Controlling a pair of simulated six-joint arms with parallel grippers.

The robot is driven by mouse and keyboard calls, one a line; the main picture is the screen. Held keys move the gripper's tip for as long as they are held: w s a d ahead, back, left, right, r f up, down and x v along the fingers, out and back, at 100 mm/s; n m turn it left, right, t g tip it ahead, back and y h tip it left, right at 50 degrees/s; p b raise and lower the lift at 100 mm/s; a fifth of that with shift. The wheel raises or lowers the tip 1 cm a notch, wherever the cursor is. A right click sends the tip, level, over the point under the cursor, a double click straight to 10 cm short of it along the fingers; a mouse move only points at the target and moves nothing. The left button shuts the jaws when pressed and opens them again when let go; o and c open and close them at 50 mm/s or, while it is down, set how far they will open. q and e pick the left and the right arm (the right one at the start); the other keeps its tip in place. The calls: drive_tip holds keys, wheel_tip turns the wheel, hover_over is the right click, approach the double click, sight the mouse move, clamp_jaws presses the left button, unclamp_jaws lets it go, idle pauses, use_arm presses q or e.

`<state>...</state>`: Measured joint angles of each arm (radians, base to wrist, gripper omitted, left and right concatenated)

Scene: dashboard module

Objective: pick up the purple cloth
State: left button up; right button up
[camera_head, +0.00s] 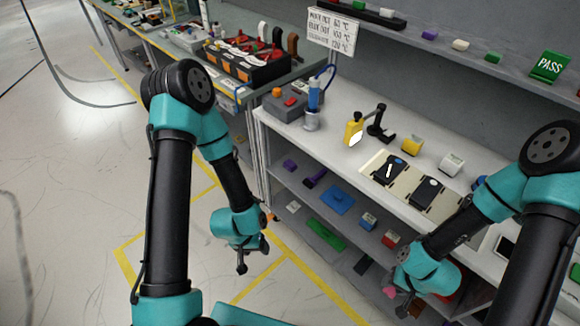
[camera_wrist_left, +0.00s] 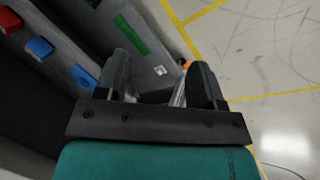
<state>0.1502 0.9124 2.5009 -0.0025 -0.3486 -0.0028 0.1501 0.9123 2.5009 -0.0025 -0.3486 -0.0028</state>
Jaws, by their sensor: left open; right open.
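I cannot pick out a clear purple cloth. On the lower shelf in the head view there are a small purple block (camera_head: 290,165) and a dark purple elongated item (camera_head: 315,178); I cannot tell whether either is cloth. My left gripper (camera_head: 242,265) hangs over the floor left of the shelf, apart from these items. In the left wrist view its jaws (camera_wrist_left: 158,88) are apart with nothing held between them. My right gripper (camera_head: 408,305) is low in front of the shelf at the right, open, near a small pink item (camera_head: 389,292); its fingertips are hard to see.
The lower shelf holds a blue item (camera_head: 338,200), a green board (camera_head: 326,234) and several small blocks. A purple piece (camera_head: 429,35) lies on the upper shelf.

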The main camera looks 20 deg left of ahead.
use_arm(q)
drive_tip(key=o, duration=0.6)
drive_tip(key=shift+c, duration=0.2)
drive_tip(key=shift+w, duration=0.1)
